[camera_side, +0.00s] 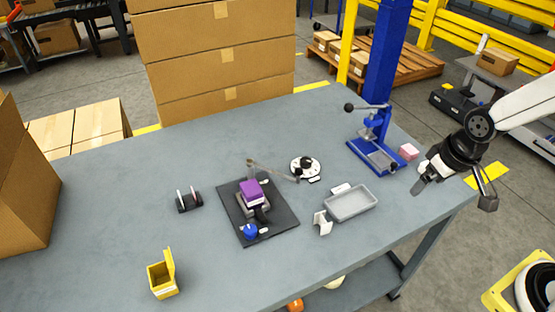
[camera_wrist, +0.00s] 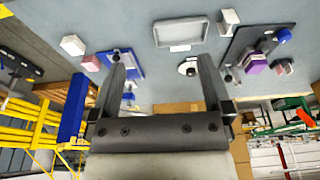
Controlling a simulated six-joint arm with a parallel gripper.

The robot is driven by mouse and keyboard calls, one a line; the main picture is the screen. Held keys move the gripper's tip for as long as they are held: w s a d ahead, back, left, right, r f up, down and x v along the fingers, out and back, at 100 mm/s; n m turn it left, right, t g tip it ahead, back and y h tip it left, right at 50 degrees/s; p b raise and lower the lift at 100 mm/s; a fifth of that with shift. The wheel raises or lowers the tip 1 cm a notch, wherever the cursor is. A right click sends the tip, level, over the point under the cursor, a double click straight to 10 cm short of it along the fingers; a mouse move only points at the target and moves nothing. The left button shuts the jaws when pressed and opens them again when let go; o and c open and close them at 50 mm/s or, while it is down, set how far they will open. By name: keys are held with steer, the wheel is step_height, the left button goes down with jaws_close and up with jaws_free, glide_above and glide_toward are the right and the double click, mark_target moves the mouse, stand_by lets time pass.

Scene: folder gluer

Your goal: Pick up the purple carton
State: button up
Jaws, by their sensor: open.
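The purple carton (camera_side: 251,191) sits on a small fixture on a dark square base plate (camera_side: 283,222) near the middle of the table. In the wrist view the purple carton (camera_wrist: 257,66) is at the upper right, outside my fingers. My gripper (camera_side: 453,193) is over the right end of the table, well to the right of the carton and apart from it. In the wrist view my gripper (camera_wrist: 160,70) has its two fingers spread wide, with nothing held between them.
A grey tray (camera_side: 351,204), a white round device (camera_side: 305,167) and a blue press (camera_side: 376,143) stand between my gripper and the carton's right side. A pink block (camera_side: 409,152) is beside the press. A yellow box (camera_side: 162,279) stands at the front left. The left table is mostly clear.

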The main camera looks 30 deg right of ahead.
steer(key=shift+w+v, duration=0.55)
steer(key=shift+v, duration=1.8)
steer(key=m+t, duration=1.1)
steer(key=m, duration=2.5)
glide_above(255, 194)
steer(key=s, duration=0.4)
step_height(255, 194, down, 18)
steer(key=shift+f, duration=0.7)
steer(key=shift+x, duration=1.35)
steer(key=shift+w, duration=0.15)
